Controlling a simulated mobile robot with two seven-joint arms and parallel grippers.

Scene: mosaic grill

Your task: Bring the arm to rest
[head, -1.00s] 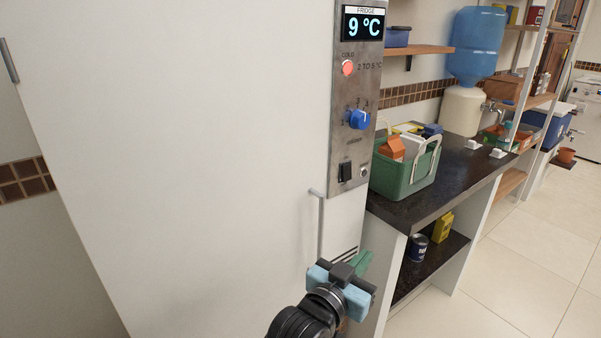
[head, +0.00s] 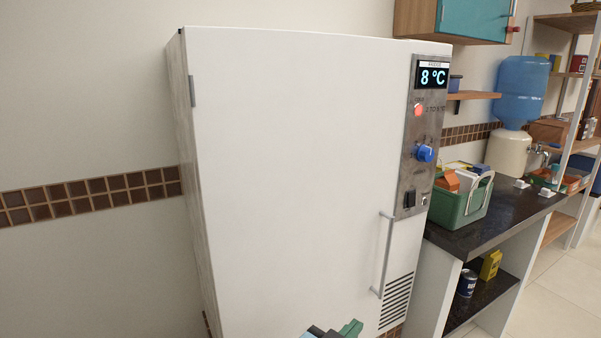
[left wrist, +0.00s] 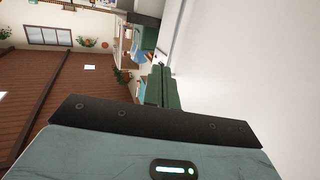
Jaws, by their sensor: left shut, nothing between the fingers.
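My left gripper (head: 345,331) shows only as green fingertips and a bit of blue-grey body at the bottom edge of the head view, in front of the lower part of the white fridge (head: 290,160). In the left wrist view its green fingers (left wrist: 160,86) lie together, shut, with nothing between them. The fridge door is closed, and its handle (head: 385,255) stands to the right of and above the gripper. The display (head: 432,75) reads 8 °C, with a lit red light (head: 418,110) and a blue knob (head: 425,153) below. My right gripper is not in view.
A dark counter (head: 480,235) to the fridge's right holds a green crate (head: 455,210) with cartons. A blue water jug (head: 520,90) stands farther back. A can (head: 467,283) and a yellow box (head: 490,264) are on the lower shelf. Open floor lies at the right.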

